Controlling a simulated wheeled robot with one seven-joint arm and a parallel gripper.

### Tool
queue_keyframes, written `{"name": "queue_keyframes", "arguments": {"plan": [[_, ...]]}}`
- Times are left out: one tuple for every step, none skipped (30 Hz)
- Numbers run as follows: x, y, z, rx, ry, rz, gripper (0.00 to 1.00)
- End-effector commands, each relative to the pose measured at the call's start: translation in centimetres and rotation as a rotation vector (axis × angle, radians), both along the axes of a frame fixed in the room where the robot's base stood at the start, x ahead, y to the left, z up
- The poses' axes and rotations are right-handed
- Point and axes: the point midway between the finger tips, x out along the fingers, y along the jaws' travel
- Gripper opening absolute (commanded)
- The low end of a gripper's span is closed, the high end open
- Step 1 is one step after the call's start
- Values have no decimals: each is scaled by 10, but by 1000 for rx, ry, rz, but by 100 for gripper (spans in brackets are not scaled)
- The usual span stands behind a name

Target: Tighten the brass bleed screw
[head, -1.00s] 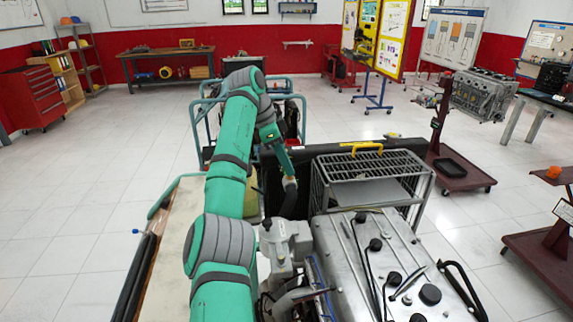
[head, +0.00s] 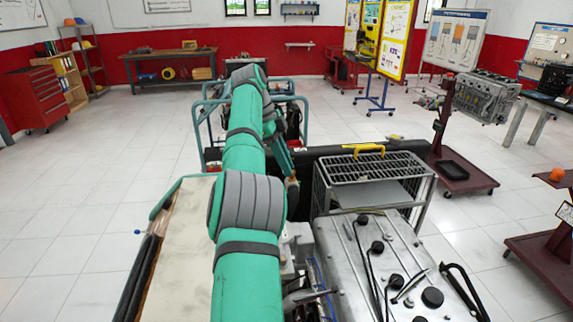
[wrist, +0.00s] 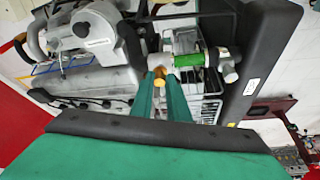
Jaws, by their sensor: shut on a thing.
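The brass bleed screw (wrist: 160,72) shows as a small yellow-gold piece at my fingertips in the wrist view. My gripper (wrist: 160,80) has its two green fingers on either side of it, shut on it. The screw sits by a white and grey fitting, next to a green cylindrical part (wrist: 188,60). In the head view my gripper (head: 292,184) is small, low beside the engine's far end and left of the wire cage. My arm hides much of that area, and the screw cannot be made out clearly there.
The grey engine cover (head: 400,265) with black caps and cables lies right of my arm. A wire cage (head: 375,170) with a yellow handle (head: 363,149) stands beyond it. A pale bench top (head: 180,240) is to the left. Open floor lies further left.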

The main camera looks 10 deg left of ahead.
Motion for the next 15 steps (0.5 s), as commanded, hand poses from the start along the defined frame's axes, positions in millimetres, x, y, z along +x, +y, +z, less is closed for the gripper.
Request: {"name": "queue_keyframes", "arguments": {"plan": [[3,-6,2,-3,-10,-11,0],[3,-7,1,-3,-9,-16,0],[2,-8,1,-4,-9,-20,0],[2,-9,0,-5,-8,-23,0],[2,-11,0,-5,-8,-26,0],[3,-12,0,-6,-7,-29,0],[3,-13,-1,-6,-8,-31,0],[3,-14,-1,-6,-7,-32,0],[3,-15,-1,-6,-7,-34,0],[3,-16,-1,-7,-6,-35,0],[3,-17,-1,-7,-6,-37,0],[3,-18,-1,-8,-5,-37,0],[3,-18,-1,-8,-4,-38,0],[3,-19,-2,-8,-3,-39,0],[3,-18,-2,-9,-3,-38,0]]}}
